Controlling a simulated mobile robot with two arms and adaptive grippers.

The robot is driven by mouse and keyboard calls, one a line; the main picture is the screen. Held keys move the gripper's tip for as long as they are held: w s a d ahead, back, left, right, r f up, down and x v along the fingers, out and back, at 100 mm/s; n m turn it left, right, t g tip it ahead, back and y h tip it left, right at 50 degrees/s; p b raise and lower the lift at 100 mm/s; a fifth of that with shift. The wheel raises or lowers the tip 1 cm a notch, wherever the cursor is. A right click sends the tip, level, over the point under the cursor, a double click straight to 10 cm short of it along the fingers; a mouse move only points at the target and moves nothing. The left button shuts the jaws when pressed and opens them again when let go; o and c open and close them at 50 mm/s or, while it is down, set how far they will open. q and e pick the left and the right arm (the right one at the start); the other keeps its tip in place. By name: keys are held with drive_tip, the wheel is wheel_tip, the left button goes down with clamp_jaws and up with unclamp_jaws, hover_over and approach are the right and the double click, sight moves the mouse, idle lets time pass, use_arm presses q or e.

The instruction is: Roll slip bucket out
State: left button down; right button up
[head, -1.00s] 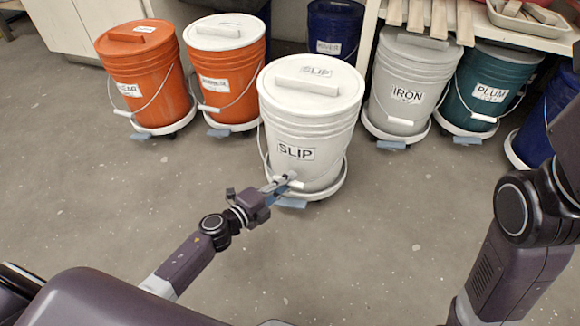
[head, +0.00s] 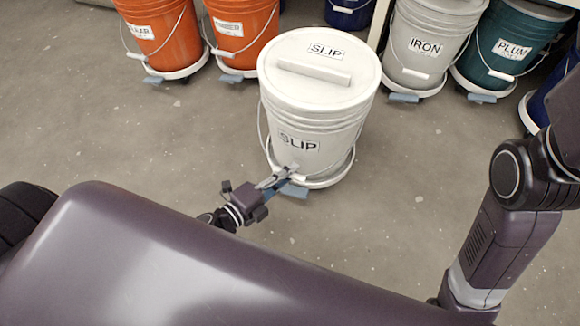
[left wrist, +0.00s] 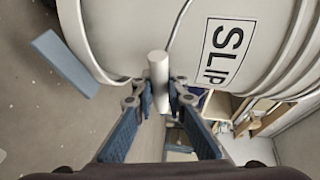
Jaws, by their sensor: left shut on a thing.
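The white slip bucket (head: 325,115) stands upright on its round white wheeled base (head: 335,178), out on the open floor in front of the other buckets. Its lid is on, and "SLIP" labels show on lid and side. My left gripper (head: 281,176) is at the bucket's lower front. In the left wrist view the fingers (left wrist: 160,100) are shut on the white grip of the bail handle (left wrist: 158,68), against the bucket wall (left wrist: 140,35). A blue-grey tab (head: 294,190) sticks out of the base. My right gripper is out of view.
Orange buckets (head: 165,35) stand behind at left; a dark blue bucket (head: 347,12) is partly cut off. The grey IRON bucket (head: 425,40) and green PLUM bucket (head: 515,45) stand behind at right. The floor (head: 150,130) around the slip bucket is clear.

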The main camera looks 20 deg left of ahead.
use_arm(q)
drive_tip(key=c, duration=1.9)
unclamp_jaws()
drive_tip(key=shift+s, duration=0.1)
drive_tip(key=v, duration=1.2)
